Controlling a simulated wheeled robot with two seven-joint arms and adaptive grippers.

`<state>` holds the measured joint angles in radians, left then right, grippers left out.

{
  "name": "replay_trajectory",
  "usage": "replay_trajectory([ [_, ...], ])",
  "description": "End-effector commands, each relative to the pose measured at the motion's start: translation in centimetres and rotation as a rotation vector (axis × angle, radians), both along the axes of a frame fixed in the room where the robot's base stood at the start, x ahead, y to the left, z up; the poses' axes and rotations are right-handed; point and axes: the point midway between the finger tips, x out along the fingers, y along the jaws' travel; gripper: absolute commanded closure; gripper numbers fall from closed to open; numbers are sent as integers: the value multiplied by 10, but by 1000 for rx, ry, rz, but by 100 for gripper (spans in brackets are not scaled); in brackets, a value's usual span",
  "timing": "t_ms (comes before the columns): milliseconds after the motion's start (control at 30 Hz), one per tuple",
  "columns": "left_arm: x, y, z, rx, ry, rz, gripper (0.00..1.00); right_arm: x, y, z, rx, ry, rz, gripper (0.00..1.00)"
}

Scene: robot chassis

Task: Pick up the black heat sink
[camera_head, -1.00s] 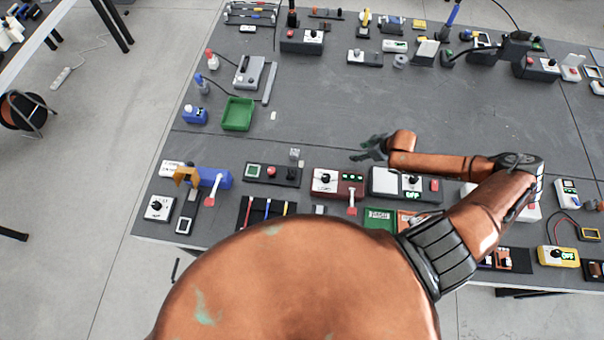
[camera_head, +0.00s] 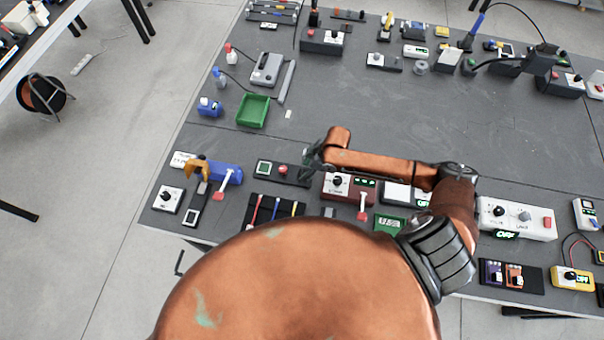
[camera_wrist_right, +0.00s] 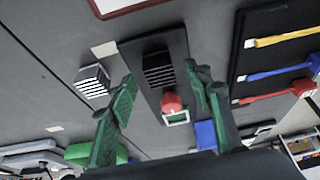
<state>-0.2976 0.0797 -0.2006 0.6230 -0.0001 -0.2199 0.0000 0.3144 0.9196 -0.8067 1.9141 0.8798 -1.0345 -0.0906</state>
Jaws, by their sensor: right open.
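The black heat sink (camera_wrist_right: 158,70) is a small dark block with pale-edged fins. It sits on a black board (camera_wrist_right: 183,45) that also carries a red button (camera_wrist_right: 171,102) and a green-framed square (camera_wrist_right: 176,118). In the head view my right gripper (camera_head: 309,165) covers the heat sink at the board's right end (camera_head: 262,178). In the right wrist view, the open green fingers of my right gripper (camera_wrist_right: 158,76) lie either side of the heat sink, apart from it; the height gap is unclear. My left gripper is not in view.
A silver-grey finned block (camera_wrist_right: 92,80) stands close beside the board. A green tray (camera_head: 252,111) lies farther back. The table's middle is clear.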

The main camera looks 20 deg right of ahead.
Motion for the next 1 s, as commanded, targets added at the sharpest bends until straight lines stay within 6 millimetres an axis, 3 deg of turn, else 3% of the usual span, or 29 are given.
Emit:
replay_trajectory([
  [133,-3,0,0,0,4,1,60,3,5,-14,1,-1,0,54],
  [400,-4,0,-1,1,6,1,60,4,4,-17,-2,0,1,54],
  [1000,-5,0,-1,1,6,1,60,3,4,-17,-1,0,0,96],
])
